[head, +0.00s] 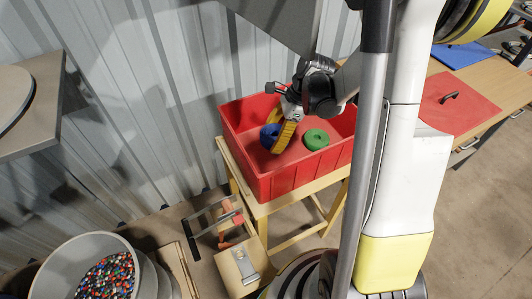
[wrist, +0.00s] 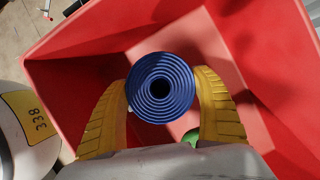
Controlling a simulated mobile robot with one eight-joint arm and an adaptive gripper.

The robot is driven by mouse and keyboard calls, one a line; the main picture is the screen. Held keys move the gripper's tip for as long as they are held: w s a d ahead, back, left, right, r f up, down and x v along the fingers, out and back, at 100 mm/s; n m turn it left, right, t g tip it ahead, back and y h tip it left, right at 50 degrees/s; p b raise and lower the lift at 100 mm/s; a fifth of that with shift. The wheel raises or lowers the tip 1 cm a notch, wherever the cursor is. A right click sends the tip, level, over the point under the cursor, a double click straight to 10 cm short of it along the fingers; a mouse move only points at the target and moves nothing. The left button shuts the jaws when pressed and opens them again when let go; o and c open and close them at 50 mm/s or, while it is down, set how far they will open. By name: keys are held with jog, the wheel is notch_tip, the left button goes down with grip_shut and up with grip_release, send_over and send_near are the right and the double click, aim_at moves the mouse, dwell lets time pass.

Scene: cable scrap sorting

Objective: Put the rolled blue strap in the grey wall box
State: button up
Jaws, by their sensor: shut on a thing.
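The rolled blue strap (head: 268,135) is inside the red crate (head: 262,178), towards its left side in the head view. My gripper (head: 279,130) reaches down into the crate with its yellow fingers shut on the strap. In the wrist view the strap (wrist: 160,88) shows its round coiled end between the two fingers. I cannot tell whether it touches the crate floor. A grey angular body (head: 280,18) at the top edge of the head view, above the crate, looks like the grey wall box. It is cut off by the frame and its opening is hidden.
A green roll (head: 316,139) lies in the crate to the right of the strap. The crate stands on a wooden stand (head: 258,208) beside the corrugated wall. A grey shelf (head: 40,105) juts out at left. A bucket of coloured pellets (head: 75,255) stands below it.

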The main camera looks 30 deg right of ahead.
aim_at(269, 161)
jog(key=shift+w+f, duration=0.2)
jog(key=shift+f, duration=0.05)
jog(key=shift+s+r, duration=0.15)
jog(key=shift+s, duration=0.05)
notch_tip(269, 161, down, 10)
jog(key=b, duration=0.4)
jog(key=shift+r, duration=0.15)
jog(key=shift+f+b, duration=0.2)
jog(key=shift+b, duration=0.15)
jog(key=o, duration=1.4)
jog(key=shift+r+p, duration=0.1)
jog(key=shift+p, duration=0.2)
